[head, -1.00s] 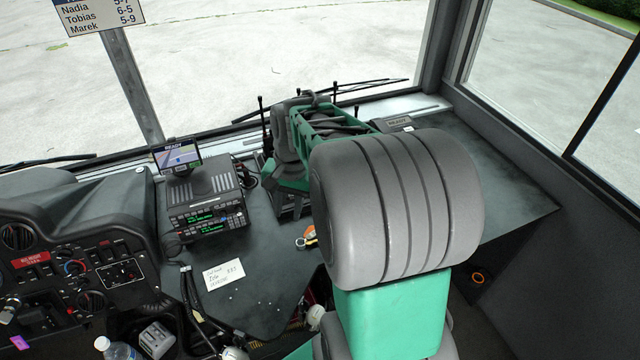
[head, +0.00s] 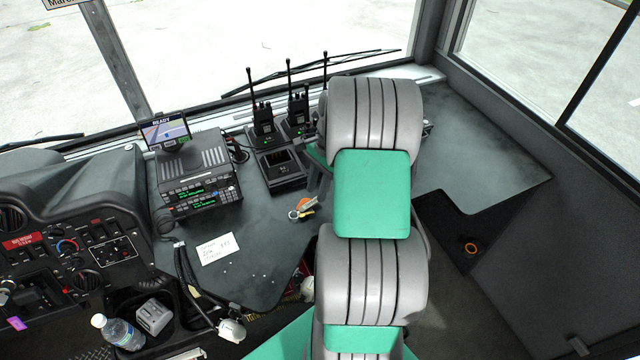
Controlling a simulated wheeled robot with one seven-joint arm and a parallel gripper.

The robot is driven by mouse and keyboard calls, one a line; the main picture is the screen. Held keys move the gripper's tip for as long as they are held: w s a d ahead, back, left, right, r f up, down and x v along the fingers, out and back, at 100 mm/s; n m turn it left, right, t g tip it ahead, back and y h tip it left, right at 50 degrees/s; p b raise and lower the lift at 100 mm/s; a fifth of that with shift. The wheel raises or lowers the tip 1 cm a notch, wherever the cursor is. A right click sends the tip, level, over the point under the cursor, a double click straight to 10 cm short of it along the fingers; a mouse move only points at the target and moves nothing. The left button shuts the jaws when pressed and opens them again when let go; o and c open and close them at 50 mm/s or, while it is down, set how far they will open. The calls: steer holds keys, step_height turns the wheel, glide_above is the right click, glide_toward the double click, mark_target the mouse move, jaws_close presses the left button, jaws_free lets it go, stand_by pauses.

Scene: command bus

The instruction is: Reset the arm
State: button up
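My arm (head: 372,195) stands folded in the middle of the view, with grey ribbed joints and green links. Its upper joint covers part of the dashboard shelf. A small green and grey piece of my arm peeks out at its left side, beside the charger. My gripper's fingers are hidden behind the arm, so their opening does not show.
Two handheld radios, left (head: 262,117) and right (head: 298,108), stand upright in chargers; another antenna rises behind my arm. An empty charger (head: 281,172) sits in front. A radio console (head: 200,170), note (head: 217,248), orange-tagged keys (head: 303,208) and bottle (head: 118,332) lie left. The right shelf is clear.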

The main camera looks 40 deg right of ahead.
steer(key=shift+b+x, duration=0.3)
steer(key=shift+x, duration=1.1)
steer(key=shift+c, duration=0.2)
jaws_close()
steer(key=shift+a+p+v, duration=0.2)
steer(key=shift+p+v, duration=0.55)
steer(key=shift+p, duration=0.05)
steer(key=shift+a+p+v, duration=0.15)
steer(key=shift+p+v, duration=0.6)
steer(key=shift+p, duration=0.05)
steer(key=shift+a+p+v, duration=0.2)
steer(key=shift+p+v, duration=0.55)
steer(key=shift+v, duration=0.1)
steer(key=shift+a+p+v, duration=0.2)
steer(key=shift+p+v, duration=0.55)
steer(key=shift+v, duration=0.1)
steer(key=shift+a+p+v, duration=0.2)
steer(key=shift+p+v, duration=0.55)
steer(key=shift+v, duration=0.1)
steer(key=shift+r, duration=0.15)
